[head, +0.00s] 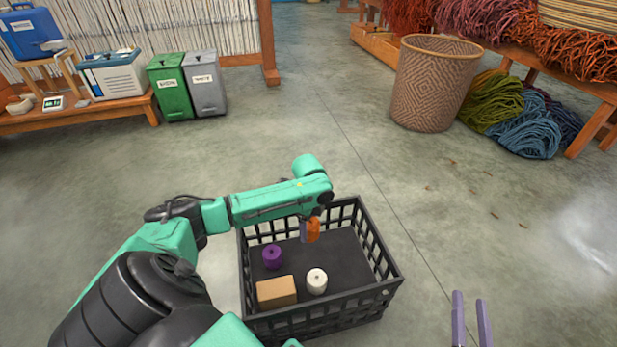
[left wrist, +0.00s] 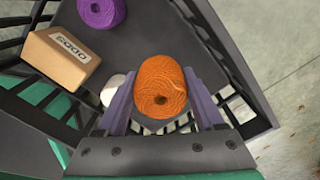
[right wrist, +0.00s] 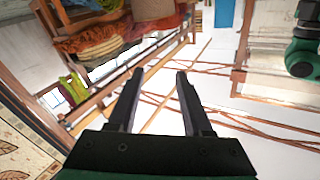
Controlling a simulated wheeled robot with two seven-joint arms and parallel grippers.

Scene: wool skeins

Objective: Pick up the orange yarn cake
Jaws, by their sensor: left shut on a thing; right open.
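The orange yarn cake (left wrist: 160,88) is between the fingers of my left gripper (left wrist: 163,105), which is shut on it. In the head view the orange yarn cake (head: 313,229) shows at the end of my left arm, over the back part of the black crate (head: 390,283). I cannot tell its exact height above the crate floor. My right gripper (head: 470,315) is open and empty at the lower right, outside the crate. In the right wrist view its fingers (right wrist: 158,98) are apart with nothing between them.
Inside the crate are a purple yarn cake (head: 272,257), a white yarn cake (head: 316,281) and a tan labelled block (head: 276,292). A woven basket (head: 433,85) and wool skeins (head: 525,130) stand at the back right. Green and grey bins (head: 170,88) stand back left. The floor between is clear.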

